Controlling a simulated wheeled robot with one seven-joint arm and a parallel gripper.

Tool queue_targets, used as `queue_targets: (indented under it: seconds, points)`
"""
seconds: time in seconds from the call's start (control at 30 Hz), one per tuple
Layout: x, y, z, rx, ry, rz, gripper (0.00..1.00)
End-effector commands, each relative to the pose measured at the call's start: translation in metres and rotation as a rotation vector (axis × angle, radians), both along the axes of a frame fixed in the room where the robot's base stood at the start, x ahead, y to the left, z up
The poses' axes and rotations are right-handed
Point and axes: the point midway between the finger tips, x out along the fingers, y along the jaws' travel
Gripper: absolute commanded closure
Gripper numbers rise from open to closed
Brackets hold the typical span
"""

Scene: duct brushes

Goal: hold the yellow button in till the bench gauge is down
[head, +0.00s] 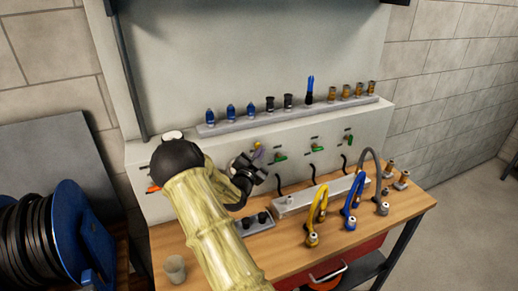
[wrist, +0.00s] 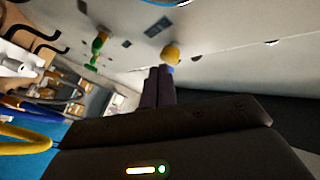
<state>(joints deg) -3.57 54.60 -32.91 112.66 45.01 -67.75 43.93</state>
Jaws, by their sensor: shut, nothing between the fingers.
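A small rounded yellow piece (wrist: 172,53), which looks like the yellow button, stands out from the pale panel in the wrist view. A small blue-purple patch shows beside it. My gripper (wrist: 160,72) is shut and empty, its dark fingers pointing at the panel just beside the yellow piece. I cannot tell whether they touch it. In the head view my gripper (head: 260,174) is in front of the panel's left half, close to a small yellow and purple fitting (head: 257,149). I cannot make out the bench gauge or its reading for certain.
Green-handled fittings (head: 318,148) and black hooks line the panel to the right. Yellow, blue and grey hoses stand on the wooden bench (head: 400,206). A cup (head: 174,269) stands at the bench's left front.

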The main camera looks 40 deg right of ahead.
Motion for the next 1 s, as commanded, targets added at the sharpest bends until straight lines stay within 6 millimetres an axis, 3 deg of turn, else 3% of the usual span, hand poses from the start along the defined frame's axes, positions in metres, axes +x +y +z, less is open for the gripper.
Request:
queue_targets:
  seconds: [1.0]
  points:
    - [0.0070,-0.0021,-0.0001,-0.001,0.000,-0.001,1.00]
